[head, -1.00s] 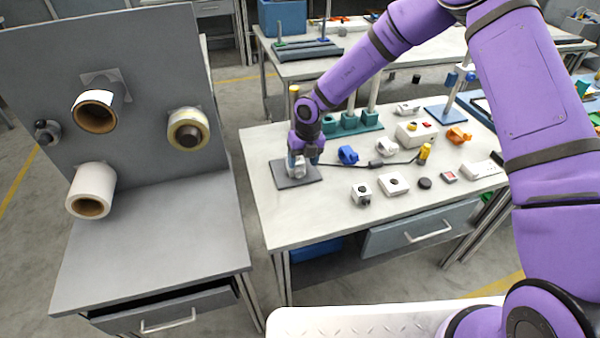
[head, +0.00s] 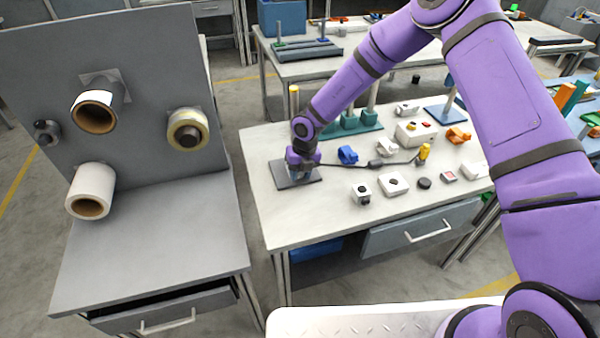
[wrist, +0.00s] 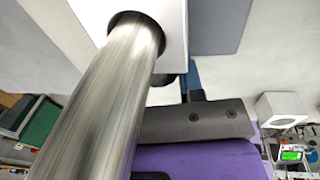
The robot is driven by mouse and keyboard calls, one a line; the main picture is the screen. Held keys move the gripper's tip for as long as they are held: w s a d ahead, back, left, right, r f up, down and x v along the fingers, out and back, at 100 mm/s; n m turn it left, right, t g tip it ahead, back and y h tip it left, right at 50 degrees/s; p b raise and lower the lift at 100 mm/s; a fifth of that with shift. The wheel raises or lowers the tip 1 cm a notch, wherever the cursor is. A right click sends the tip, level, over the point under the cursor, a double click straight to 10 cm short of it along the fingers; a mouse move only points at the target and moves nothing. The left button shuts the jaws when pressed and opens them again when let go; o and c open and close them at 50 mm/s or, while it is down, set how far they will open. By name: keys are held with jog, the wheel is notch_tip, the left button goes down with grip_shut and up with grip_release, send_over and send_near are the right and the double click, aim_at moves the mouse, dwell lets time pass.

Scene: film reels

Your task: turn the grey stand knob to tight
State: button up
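The grey stand has a dark flat base plate (head: 281,175) at the left end of the white workbench, with an upright post whose yellow top (head: 294,98) shows above my arm. My gripper (head: 301,172) is low over the base plate, right at the stand, and covers its clamp and knob in the head view. In the wrist view the shiny metal post (wrist: 108,100) runs close past the camera into a pale block (wrist: 170,18). A dark finger part of my gripper (wrist: 195,120) lies beside the post. The knob cannot be made out clearly, and the finger opening is hidden.
A blue clamp (head: 347,155) stands just right of the gripper. A dark cable tool with a yellow end (head: 424,153), white blocks (head: 393,184) and a green-based rack (head: 352,123) crowd the bench. A grey panel with film reels (head: 95,112) stands left, across a gap.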

jog(key=shift+d+f+y, duration=0.15)
jog(key=shift+d+y, duration=0.05)
jog(key=shift+y, duration=0.2)
jog(key=shift+s+f+g+y, duration=0.1)
jog(key=shift+g+y, duration=0.4)
jog(key=shift+y, duration=1.3)
jog(key=o, duration=0.9)
jog(key=shift+d, duration=0.1)
